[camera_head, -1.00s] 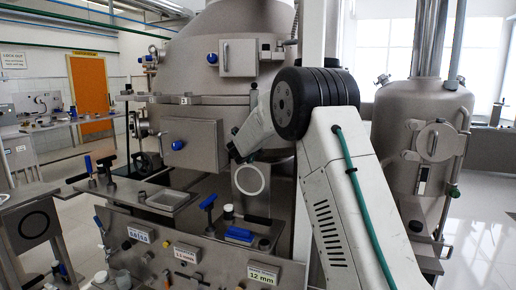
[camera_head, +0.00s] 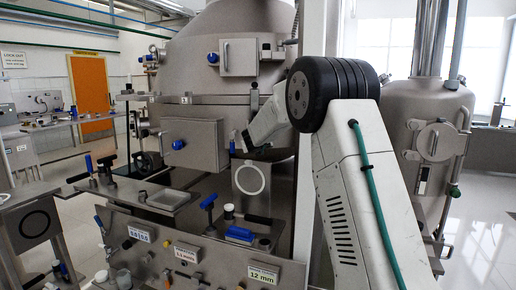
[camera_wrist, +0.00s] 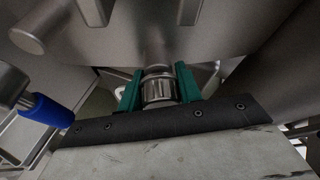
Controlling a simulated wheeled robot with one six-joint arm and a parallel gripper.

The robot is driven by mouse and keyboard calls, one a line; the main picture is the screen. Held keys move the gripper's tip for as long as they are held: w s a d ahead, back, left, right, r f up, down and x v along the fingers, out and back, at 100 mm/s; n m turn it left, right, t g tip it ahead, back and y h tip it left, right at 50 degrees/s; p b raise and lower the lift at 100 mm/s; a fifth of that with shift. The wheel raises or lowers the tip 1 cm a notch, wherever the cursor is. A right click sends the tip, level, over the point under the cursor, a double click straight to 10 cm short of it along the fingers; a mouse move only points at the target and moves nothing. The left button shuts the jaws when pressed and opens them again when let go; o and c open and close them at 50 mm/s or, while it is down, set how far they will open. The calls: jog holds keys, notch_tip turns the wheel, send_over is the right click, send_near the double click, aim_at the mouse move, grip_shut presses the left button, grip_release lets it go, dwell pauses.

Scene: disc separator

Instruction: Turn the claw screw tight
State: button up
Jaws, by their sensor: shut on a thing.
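In the wrist view, the two green jaws of my gripper (camera_wrist: 158,90) stand on either side of a short ribbed metal cylinder, which I take to be the claw screw (camera_wrist: 158,88). The gripper is shut on it, with the jaws touching its left and right sides. The screw joins a smooth metal stem above it, against a grey metal body. In the head view, my arm reaches the lower part of the large steel separator (camera_head: 195,145). The jaws and the screw are too hidden there to make out.
A blue-handled lever (camera_wrist: 45,112) lies close to the left of my gripper in the wrist view. A bench with panels and blue-handled tools (camera_head: 165,215) stands in front of the separator. A second steel vessel (camera_head: 405,115) stands at the right.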

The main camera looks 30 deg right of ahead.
jog(key=shift+f, duration=0.1)
dwell(0.3)
jog(key=o, duration=1)
jog(key=v, duration=0.7)
jog(key=shift+s+a, duration=0.2)
jog(key=shift+s, duration=0.15)
